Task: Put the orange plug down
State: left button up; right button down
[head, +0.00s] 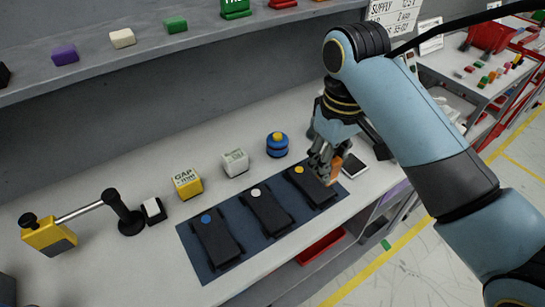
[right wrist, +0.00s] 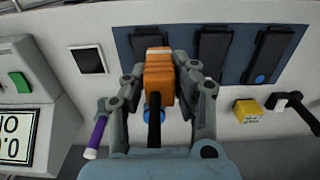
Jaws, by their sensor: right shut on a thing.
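The orange plug (head: 337,165) is held in my right gripper (head: 323,165), above the right end of the dark blue mat (head: 187,240). In the right wrist view the orange plug (right wrist: 158,72) sits between the two fingers of my right gripper (right wrist: 160,82), with a black part trailing toward the palm. The gripper is shut on it. The plug overlaps the module with the yellow dot (head: 312,185) in the right wrist view; I cannot tell whether they touch. My left gripper is not in view.
The mat carries two more black modules, one with a white dot (head: 265,212) and one with a blue dot (head: 217,243). Behind stand a yellow block (head: 188,184), a whitish block (head: 235,162) and a blue cylinder (head: 277,146). A dark square pad (head: 354,165) lies right of the mat.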

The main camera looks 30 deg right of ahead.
jog(key=w+a+f, duration=0.1)
jog(key=w+f, duration=0.1)
jog(key=w, duration=0.1)
jog(key=w+a+f, duration=0.2)
jog(key=w, duration=0.1)
jog(key=w+a+f, duration=0.2)
jog(key=w, duration=0.1)
jog(key=shift+w+f, duration=0.25)
jog(key=shift+w, duration=0.05)
jog(key=shift+f, duration=0.35)
notch_tip(320, 180, down, 3)
jog(key=shift+r, duration=0.2)
jog(key=shift+f, duration=0.3)
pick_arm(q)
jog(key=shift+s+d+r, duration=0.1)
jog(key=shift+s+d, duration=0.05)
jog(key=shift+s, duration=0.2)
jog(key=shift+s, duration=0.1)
pick_arm(e)
jog(key=shift+f, duration=0.2)
